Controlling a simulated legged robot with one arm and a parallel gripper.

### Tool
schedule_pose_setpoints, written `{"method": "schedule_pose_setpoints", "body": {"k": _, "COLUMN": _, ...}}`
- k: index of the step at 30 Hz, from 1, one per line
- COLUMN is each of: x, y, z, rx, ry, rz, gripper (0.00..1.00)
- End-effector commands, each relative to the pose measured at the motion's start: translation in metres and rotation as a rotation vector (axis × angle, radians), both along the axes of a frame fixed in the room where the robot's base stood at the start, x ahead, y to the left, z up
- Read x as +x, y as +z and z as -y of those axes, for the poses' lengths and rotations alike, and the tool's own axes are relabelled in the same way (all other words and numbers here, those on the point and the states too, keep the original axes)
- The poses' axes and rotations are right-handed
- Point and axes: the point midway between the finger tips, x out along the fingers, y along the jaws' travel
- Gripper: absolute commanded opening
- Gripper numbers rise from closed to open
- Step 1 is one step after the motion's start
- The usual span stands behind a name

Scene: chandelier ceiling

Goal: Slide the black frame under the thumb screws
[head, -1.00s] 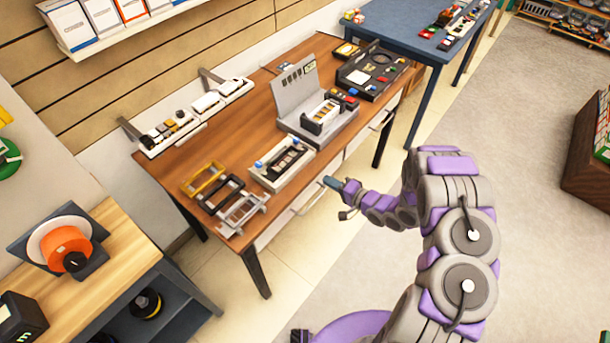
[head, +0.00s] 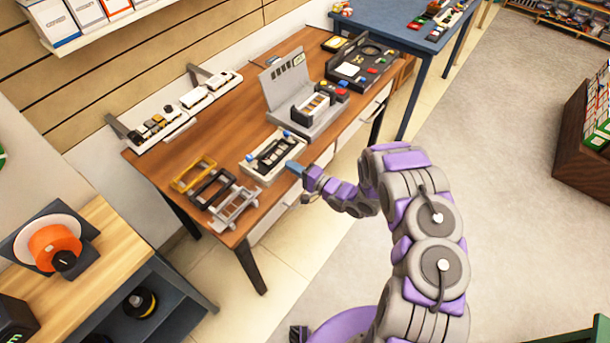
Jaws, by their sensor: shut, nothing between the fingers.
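The black frame (head: 211,188) lies on the wooden table between a yellow frame (head: 194,174) and a grey frame (head: 235,210). To its right is a pale fixture (head: 257,172) with a dark slotted part in it and small blue knobs, which look like the thumb screws (head: 287,134); they are too small to tell in detail. My gripper (head: 294,167) is shut and empty. In the picture it is at the front right edge of the pale fixture; I cannot tell whether it touches it.
A grey stand with an upright panel (head: 287,82) and a black tray (head: 361,62) stand farther right on the table (head: 235,110). White trays of small parts (head: 158,127) line the back edge. A wooden bench (head: 120,240) with an orange spool is at the left. Bare tabletop lies behind the frames.

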Motion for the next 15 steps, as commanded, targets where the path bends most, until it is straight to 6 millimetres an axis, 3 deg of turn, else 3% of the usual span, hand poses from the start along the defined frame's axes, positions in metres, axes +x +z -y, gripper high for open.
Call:
{"method": "schedule_pose_setpoints", "body": {"k": 6, "x": 0.016, "y": -0.001, "z": -0.021, "rx": -0.003, "ry": 0.001, "rz": 0.0, "gripper": 0.0}}
{"method": "schedule_pose_setpoints", "body": {"k": 15, "x": 0.02, "y": 0.0, "z": -0.026, "rx": -0.002, "ry": 0.0, "rz": -0.001, "gripper": 0.0}}
